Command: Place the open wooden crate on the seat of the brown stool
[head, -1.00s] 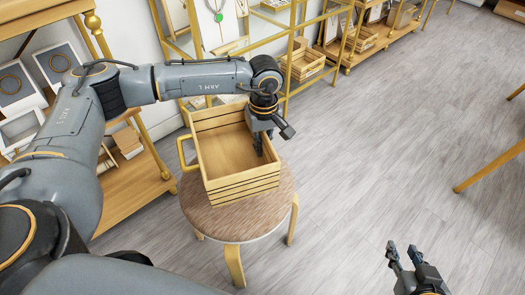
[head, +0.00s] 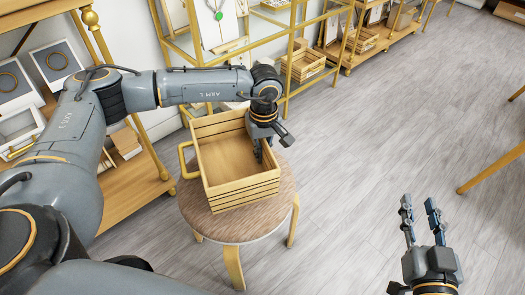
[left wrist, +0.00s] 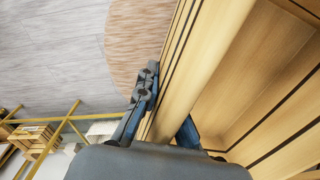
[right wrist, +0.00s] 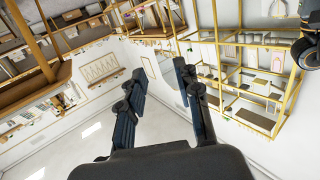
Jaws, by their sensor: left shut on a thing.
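The open wooden crate (head: 226,194) is upright on or just over the round seat of the brown stool (head: 230,228) in the head view; I cannot tell whether its base touches. It is empty inside. My left gripper (head: 259,150) is shut on the crate's right wall, one finger outside and one inside. The crate wall (left wrist: 205,60) between the fingers also shows in the left wrist view, with the stool seat (left wrist: 135,40) beside it. My right gripper (head: 421,213) is open and empty over the floor at lower right; its spread fingers show in the right wrist view (right wrist: 160,90).
A gold-framed shelf (head: 290,85) with another small wooden crate (head: 305,66) stands behind the stool. A wooden display shelf (head: 135,185) with jewellery boxes is at left. The grey floor (head: 370,150) to the right is clear.

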